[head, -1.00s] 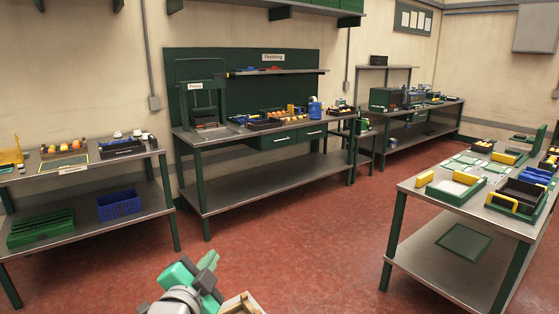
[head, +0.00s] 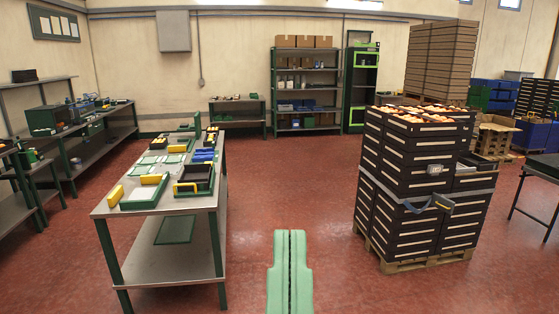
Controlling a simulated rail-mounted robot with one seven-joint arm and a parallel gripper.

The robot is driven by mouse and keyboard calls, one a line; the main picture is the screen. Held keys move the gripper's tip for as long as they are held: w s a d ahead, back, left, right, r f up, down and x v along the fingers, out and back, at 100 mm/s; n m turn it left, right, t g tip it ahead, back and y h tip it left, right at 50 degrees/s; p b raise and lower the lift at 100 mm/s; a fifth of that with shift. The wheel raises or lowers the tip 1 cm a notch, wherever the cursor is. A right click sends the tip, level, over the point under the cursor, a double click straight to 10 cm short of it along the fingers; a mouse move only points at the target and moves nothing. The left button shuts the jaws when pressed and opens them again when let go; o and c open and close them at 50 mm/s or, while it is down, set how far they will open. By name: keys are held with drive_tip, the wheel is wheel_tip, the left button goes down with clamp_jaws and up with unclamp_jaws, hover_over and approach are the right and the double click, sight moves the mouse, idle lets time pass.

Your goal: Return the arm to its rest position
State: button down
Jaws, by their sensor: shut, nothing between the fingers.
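My gripper (head: 290,236) shows at the bottom middle of the head view. Its two pale green fingers point up in the picture and lie side by side, shut with nothing between them. It is over the red floor, apart from the tables and crates. The rest of my arm is below the frame and hidden.
A steel workbench (head: 150,208) with trays and yellow-handled boxes stands to the left. A tall stack of dark crates (head: 398,190) on a wooden pallet (head: 420,262) stands to the right. Shelves (head: 304,92) line the back wall. The red floor (head: 290,170) between is clear.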

wheel_tip(320, 180, up, 31)
drive_tip(key=p, duration=2.8)
drive_tip(key=shift+a+r, duration=0.2)
